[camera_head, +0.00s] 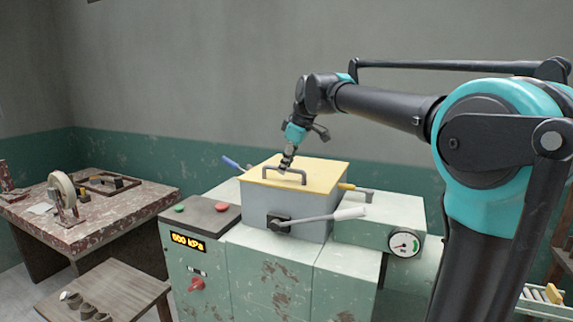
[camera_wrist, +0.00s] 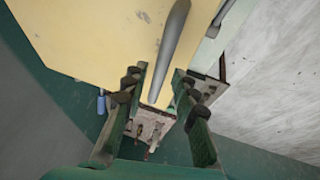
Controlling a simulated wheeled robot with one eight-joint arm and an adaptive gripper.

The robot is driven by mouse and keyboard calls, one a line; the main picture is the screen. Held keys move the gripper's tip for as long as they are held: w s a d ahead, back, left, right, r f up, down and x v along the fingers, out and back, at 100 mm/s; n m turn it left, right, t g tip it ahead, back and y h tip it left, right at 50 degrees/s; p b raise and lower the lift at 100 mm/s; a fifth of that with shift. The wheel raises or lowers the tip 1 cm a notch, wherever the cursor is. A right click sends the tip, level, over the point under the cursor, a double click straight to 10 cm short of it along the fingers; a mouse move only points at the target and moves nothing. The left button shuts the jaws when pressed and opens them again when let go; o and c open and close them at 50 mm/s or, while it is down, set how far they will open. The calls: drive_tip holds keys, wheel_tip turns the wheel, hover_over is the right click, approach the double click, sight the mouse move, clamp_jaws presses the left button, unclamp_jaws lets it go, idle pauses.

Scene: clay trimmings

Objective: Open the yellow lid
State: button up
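The yellow lid (camera_head: 318,174) lies flat and shut on a grey box (camera_head: 260,202) on top of the pale green machine. My gripper (camera_head: 287,163) points down at this handle from above. In the wrist view the lid (camera_wrist: 90,35) fills the upper part, and the grey handle (camera_wrist: 168,50) runs between the two fingers of my gripper (camera_wrist: 160,75). The fingers are spread, with a gap visible on each side of the handle. Whether either finger touches it is hard to tell.
A lever with a pale grip (camera_head: 345,214) sticks out from the box's front. A control panel (camera_head: 200,215) with buttons is at left, and a gauge (camera_head: 404,244) at right. A worn table (camera_head: 110,215) and a low stool (camera_head: 115,285) stand further left.

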clamp_jaws()
drive_tip(key=shift+r, duration=0.15)
